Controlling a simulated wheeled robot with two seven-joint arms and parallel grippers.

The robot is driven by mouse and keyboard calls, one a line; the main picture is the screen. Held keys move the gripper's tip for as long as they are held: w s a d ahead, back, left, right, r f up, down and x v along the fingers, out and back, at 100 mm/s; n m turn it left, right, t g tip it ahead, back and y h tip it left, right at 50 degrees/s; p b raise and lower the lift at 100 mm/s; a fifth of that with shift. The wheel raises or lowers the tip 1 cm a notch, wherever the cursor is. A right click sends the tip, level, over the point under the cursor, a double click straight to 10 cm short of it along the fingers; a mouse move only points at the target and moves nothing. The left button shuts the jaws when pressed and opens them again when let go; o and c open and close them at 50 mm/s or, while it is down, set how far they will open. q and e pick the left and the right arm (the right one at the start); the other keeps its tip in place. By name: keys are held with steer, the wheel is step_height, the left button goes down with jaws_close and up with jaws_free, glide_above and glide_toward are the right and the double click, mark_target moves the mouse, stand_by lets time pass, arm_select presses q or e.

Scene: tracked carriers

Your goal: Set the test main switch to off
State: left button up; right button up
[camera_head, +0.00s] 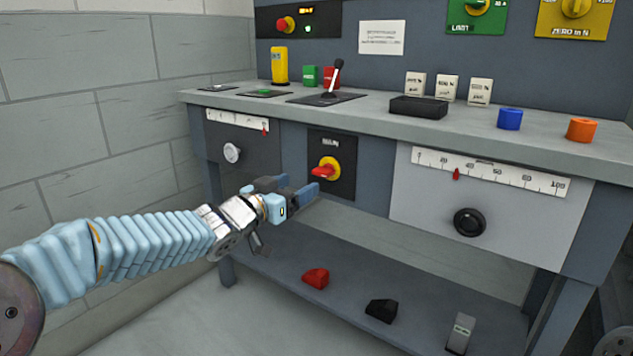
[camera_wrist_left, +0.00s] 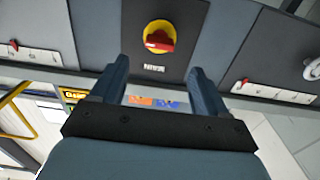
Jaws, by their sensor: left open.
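The main switch (camera_head: 325,170) is a red handle on a yellow disc, on a black panel (camera_head: 345,190) in the bench front. Its handle lies roughly sideways in the head view. It also shows in the wrist view (camera_wrist_left: 159,40), beyond the fingertips, with a label that appears upside down. My left gripper (camera_head: 292,188) is open and empty, in front of the switch and slightly below it in the head view. In the wrist view its two fingers (camera_wrist_left: 157,72) stand apart, with the switch seen beyond the gap between them. No contact shows. My right gripper is not in view.
Slider scales with knobs flank the switch: a pale knob (camera_head: 232,153) left, a black knob (camera_head: 469,222) right. The bench top (camera_head: 330,112) holds a lever (camera_head: 334,80), coloured blocks and cards. A lower shelf (camera_head: 350,300) holds a red block (camera_head: 316,277), a black one and a grey one.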

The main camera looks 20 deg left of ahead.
mark_target(319, 175)
arm_select(q)
steer(key=b+x, duration=0.1)
steer(key=x, duration=0.7)
steer(key=shift+w+d+f, duration=0.1)
steer(key=shift+d, duration=0.05)
steer(key=c, duration=1.1)
steer(key=shift+o, duration=0.2)
steer(key=shift+r+n+p, duration=0.2)
steer(key=shift+n+p, duration=0.7)
steer(key=shift+p, duration=0.1)
steer(key=shift+n+p, duration=0.8)
steer(key=shift+p, duration=0.05)
steer(key=n+p, duration=0.3)
steer(key=n, duration=0.1)
steer(key=shift+f+n, duration=0.1)
steer(key=shift+n, duration=0.2)
steer(key=n+p, duration=0.2)
steer(key=n, duration=0.3)
steer(key=shift+f+p, duration=0.1)
steer(key=shift+p, duration=0.3)
steer(key=shift+f+n+p, duration=0.1)
steer(key=shift+n+p, duration=0.35)
steer(key=shift+n, duration=1.95)
